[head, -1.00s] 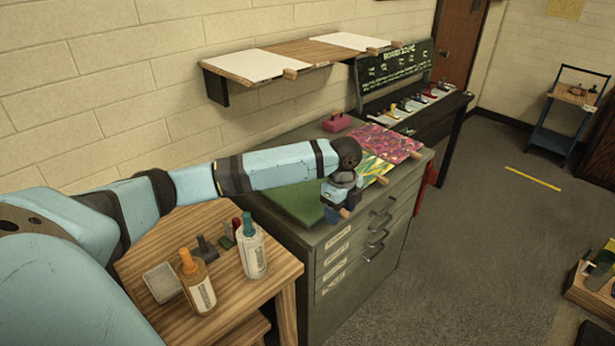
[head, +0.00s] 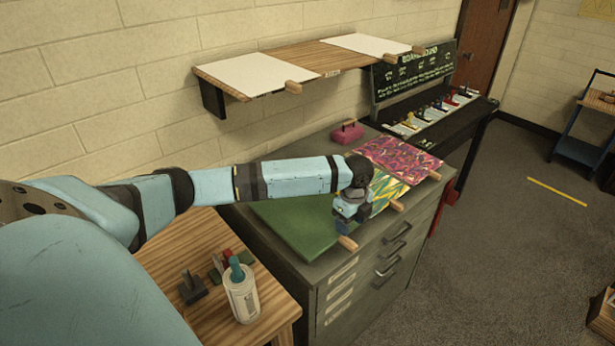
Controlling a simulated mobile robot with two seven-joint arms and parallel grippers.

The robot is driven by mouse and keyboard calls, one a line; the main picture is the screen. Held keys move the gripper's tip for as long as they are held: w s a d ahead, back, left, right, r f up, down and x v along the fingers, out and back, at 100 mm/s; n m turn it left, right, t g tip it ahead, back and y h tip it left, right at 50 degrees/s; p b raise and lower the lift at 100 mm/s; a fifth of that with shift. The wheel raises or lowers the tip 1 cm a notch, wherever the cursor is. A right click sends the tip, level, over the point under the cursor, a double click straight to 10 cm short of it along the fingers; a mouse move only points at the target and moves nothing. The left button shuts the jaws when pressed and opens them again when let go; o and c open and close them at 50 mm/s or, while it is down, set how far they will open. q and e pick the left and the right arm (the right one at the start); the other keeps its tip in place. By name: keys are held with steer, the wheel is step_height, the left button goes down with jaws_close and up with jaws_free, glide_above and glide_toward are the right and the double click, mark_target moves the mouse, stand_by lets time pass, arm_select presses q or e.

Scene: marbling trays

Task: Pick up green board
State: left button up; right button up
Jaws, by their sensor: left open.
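The green board (head: 300,224) lies flat on top of the grey drawer cabinet, at its left end. Its wooden handle (head: 347,243) sticks out over the cabinet's front edge. My left gripper (head: 345,229) is open and points down, just above and behind that handle. From this view I cannot tell whether the fingers touch the handle or board. My left forearm hides the board's back part. My right gripper is not in view.
A yellow-green patterned board (head: 388,190) and a pink patterned board (head: 400,157) lie right of the green one. A pink box (head: 347,132) stands behind. A wall shelf (head: 300,70) holds white boards. A wooden table (head: 215,318) with a white bottle (head: 241,292) stands at front left.

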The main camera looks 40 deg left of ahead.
mark_target(349, 241)
arm_select(q)
step_height(349, 241, down, 2)
steer(key=shift+f, duration=0.1)
steer(key=shift+w+f, duration=0.1)
steer(key=shift+f, duration=0.45)
step_height(349, 241, down, 4)
steer(key=shift+d+f+p, duration=0.15)
steer(key=shift+p, duration=0.4)
steer(key=shift+c, duration=0.2)
steer(key=c, duration=1)
